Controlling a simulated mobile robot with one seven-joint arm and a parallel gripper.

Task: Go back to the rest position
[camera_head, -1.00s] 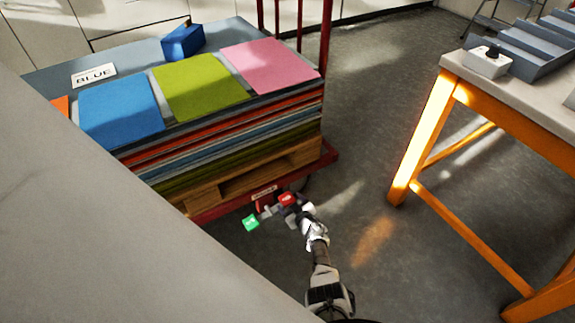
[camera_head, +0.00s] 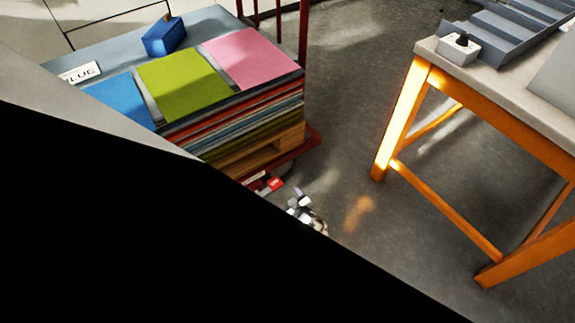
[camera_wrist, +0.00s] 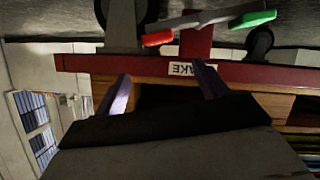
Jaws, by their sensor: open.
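My gripper (camera_wrist: 162,72) is open and empty in the wrist view, its two purple fingers apart in front of the cart's dark red frame (camera_wrist: 85,63). A red pedal end (camera_wrist: 158,39) and a green pedal end (camera_wrist: 253,18) lie beyond the fingertips, apart from them. In the head view the wrist end of my arm (camera_head: 307,213) is low beside the cart's front corner, close to the red pedal end (camera_head: 276,183). A large black area hides the rest of my arm and the green pedal end there.
The cart carries a stack of coloured sheets, with green (camera_head: 185,84) and pink (camera_head: 250,58) ones on top, and a blue block (camera_head: 164,36). An orange-legged table (camera_head: 460,85) stands at the right, with a white switch box (camera_head: 458,48). Grey floor (camera_head: 345,120) is free between them.

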